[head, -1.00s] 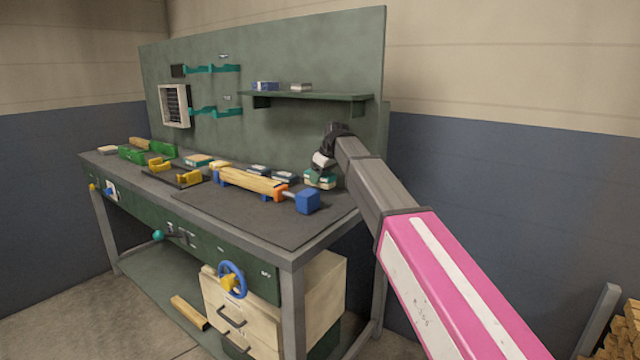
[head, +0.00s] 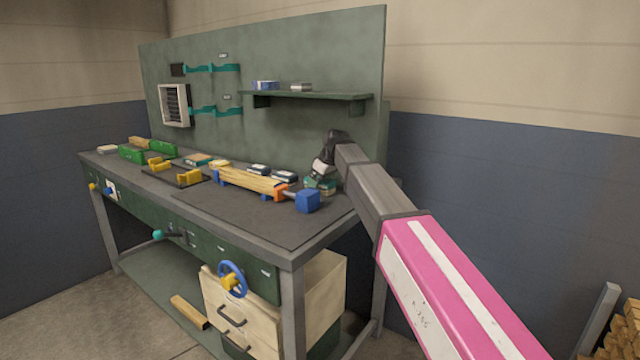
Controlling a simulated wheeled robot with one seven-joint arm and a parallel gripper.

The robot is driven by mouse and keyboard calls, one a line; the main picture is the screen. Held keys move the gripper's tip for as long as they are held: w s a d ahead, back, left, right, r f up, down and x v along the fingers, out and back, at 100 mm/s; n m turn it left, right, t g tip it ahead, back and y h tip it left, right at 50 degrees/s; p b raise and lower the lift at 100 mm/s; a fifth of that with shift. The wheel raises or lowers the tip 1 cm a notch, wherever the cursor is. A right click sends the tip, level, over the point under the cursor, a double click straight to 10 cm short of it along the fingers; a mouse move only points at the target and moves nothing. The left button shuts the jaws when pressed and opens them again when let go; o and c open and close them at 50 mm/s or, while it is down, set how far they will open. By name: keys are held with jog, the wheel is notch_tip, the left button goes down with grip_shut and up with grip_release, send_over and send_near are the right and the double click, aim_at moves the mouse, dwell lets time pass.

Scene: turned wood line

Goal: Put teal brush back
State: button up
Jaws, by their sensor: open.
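A small teal and pale item (head: 326,188), which may be the teal brush, sits on the bench near its right back corner, behind the blue block. My gripper (head: 316,176) is open and points down right at this item. Its fingers overlap the item in the picture, so I cannot tell whether they touch it or stand around it. The gripper hides part of the item. Teal holders (head: 212,69) are fixed to the upright green panel, with a second teal pair (head: 215,111) below.
The workbench (head: 230,222) carries a wooden bar in a clamp with a blue block (head: 307,200), close left of my gripper. Yellow holders (head: 190,178) and green blocks (head: 132,155) stand further left. A shelf (head: 311,96) juts from the panel above. The front mat area is clear.

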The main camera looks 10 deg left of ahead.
aim_at(326, 180)
jog(key=shift+v, duration=3.85)
jog(key=shift+s+f, duration=0.1)
